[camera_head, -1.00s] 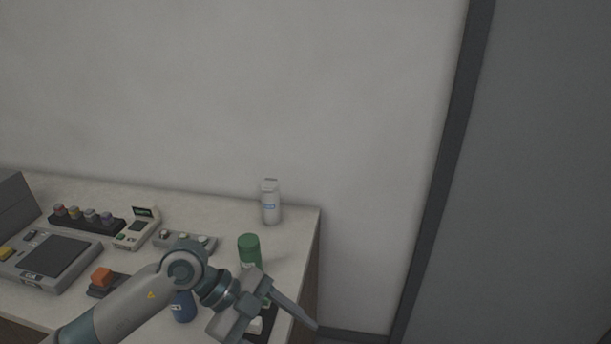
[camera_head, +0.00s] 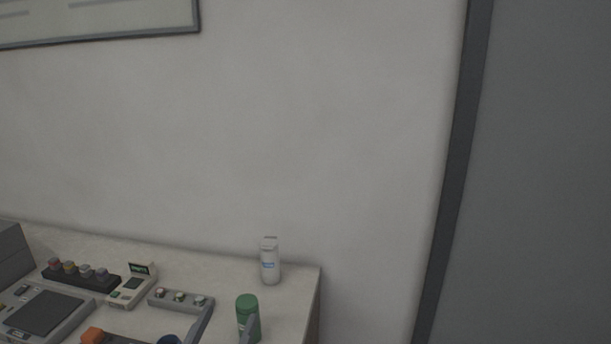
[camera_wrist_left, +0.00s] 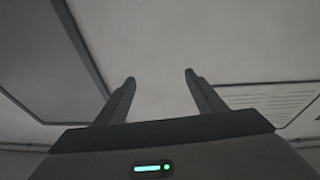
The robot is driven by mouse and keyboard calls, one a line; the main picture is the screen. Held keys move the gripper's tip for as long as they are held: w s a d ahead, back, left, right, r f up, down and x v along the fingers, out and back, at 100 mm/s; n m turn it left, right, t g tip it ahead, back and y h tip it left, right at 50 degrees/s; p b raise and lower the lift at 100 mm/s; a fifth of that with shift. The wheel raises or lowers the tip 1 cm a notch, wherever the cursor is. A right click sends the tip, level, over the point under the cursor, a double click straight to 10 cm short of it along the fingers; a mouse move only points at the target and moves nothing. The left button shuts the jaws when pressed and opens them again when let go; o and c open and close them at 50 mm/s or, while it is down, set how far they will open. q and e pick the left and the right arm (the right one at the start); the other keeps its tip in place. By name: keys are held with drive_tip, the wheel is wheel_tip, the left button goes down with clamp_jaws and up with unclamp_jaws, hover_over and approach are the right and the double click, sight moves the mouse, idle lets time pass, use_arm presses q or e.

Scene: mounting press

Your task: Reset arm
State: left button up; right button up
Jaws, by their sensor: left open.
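The rest of the arm is below the picture. In the left wrist view the gripper (camera_wrist_left: 160,78) has its two fingers apart with nothing between them, and plain pale wall lies beyond. My right gripper is in neither view.
A dark panel (camera_head: 540,170) stands at right.

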use_arm(q)
drive_tip(key=s+a+f+n+g+y, duration=0.1)
drive_tip(key=s+a+f+g+y, duration=0.1)
drive_tip(key=f, duration=0.4)
drive_tip(key=s+a+f+g+y, duration=0.2)
drive_tip(key=s+a+f+g, duration=0.1)
drive_tip(key=f, duration=0.3)
drive_tip(key=s+a+f+n+g+y, duration=0.1)
drive_tip(key=s+a+f+g, duration=0.1)
drive_tip(key=f, duration=0.4)
drive_tip(key=shift+s+a+f+n+g+y, duration=0.15)
drive_tip(key=shift+a+f+n+g+y, duration=0.15)
drive_tip(key=shift+a+f+y, duration=0.15)
drive_tip(key=s+f+m+g, duration=0.1)
drive_tip(key=s+f+g, duration=0.5)
drive_tip(key=s, duration=0.5)
drive_tip(key=s+f+m+g, duration=0.1)
drive_tip(key=s+f+g, duration=0.3)
drive_tip(key=s+f, duration=0.5)
drive_tip(key=s+f+b, duration=0.2)
drive_tip(key=s+f, duration=0.1)
drive_tip(key=f, duration=2.6)
drive_tip(key=s+a+f+g, duration=0.2)
drive_tip(key=s+a+f, duration=0.1)
drive_tip(key=s+f, duration=1.4)
drive_tip(key=shift+s+a+f+m+h+b, duration=0.15)
drive_tip(key=shift+s+f+m+h+b, duration=0.25)
drive_tip(key=shift+f, duration=0.15)
